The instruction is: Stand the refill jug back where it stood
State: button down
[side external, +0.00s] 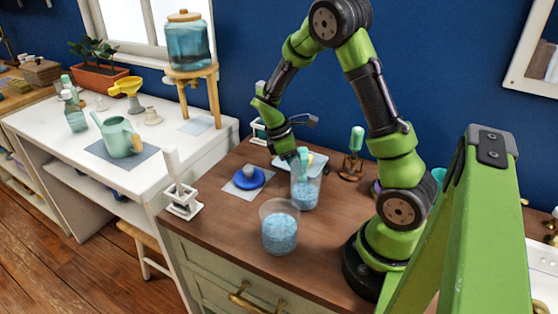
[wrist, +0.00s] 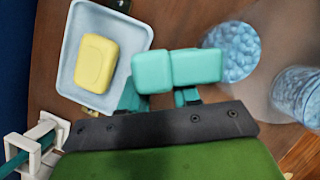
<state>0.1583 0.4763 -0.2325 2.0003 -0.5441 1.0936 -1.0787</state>
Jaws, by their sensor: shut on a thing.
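The refill jug (side external: 306,192) looks like a clear vessel part-filled with blue grains, on or just above the brown counter. It also shows in the wrist view (wrist: 234,52), right of the fingertips. My gripper (side external: 303,156) points down at the jug's top. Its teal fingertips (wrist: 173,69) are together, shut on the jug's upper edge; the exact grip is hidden. The jug looks about upright; whether its base touches the counter I cannot tell. A second clear container of blue grains (side external: 280,231) stands nearer the front, also in the wrist view (wrist: 298,96).
A pale dish (wrist: 68,80) with a yellow soap bar (wrist: 96,64) lies beside the fingers. A blue round object (side external: 249,178) sits on a pale mat. A white holder (side external: 183,200) stands at the counter's left edge. Bare counter lies front left.

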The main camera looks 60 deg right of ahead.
jog(key=shift+f, duration=0.5)
dwell(0.3)
jog(key=c, duration=0.7)
grip_release()
jog(key=shift+c, duration=0.2)
jog(key=c, duration=0.4)
jog(key=shift+o, duration=0.2)
jog(key=shift+r, duration=0.15)
jog(key=v, duration=0.8)
dwell(1.2)
